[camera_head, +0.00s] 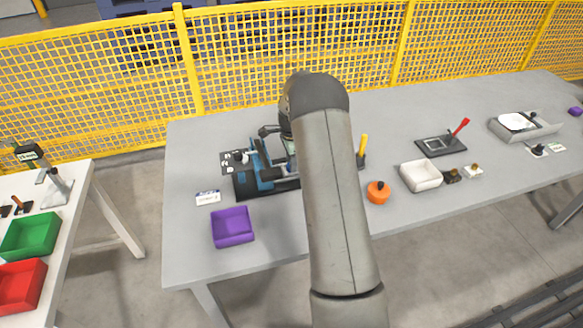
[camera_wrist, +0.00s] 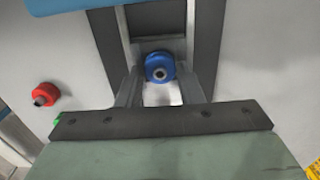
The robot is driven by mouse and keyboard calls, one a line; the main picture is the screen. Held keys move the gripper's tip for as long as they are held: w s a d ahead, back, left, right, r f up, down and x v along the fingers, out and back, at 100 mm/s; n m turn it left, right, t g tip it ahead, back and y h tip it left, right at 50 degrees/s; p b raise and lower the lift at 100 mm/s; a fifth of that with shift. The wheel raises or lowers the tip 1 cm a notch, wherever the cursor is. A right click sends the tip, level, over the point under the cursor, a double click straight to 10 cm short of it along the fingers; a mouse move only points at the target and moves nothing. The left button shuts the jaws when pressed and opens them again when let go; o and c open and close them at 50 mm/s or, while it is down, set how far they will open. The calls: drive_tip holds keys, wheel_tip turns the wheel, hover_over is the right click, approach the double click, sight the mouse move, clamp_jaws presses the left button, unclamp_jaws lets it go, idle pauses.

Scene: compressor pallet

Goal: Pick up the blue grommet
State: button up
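The blue grommet (camera_wrist: 160,66) shows in the wrist view as a small round ring with a pale centre. It sits in front of a dark strip on a fixture. My gripper (camera_wrist: 160,80) has its two grey fingers apart, one on each side of the grommet. A narrow gap seems to show between the grommet and each finger, so the gripper looks open. In the head view my arm hides the gripper and the grommet. The blue and black fixture (camera_head: 262,176) shows just left of my arm there.
A red knob-like part (camera_wrist: 45,94) is left of the gripper. On the grey table are a purple bin (camera_head: 233,227), an orange round part (camera_head: 378,192), a white bin (camera_head: 420,175) and a black tray (camera_head: 440,147). A yellow mesh fence (camera_head: 260,55) stands behind.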

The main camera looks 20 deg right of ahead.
drive_tip(key=c, duration=0.4)
drive_tip(key=shift+r, duration=0.2)
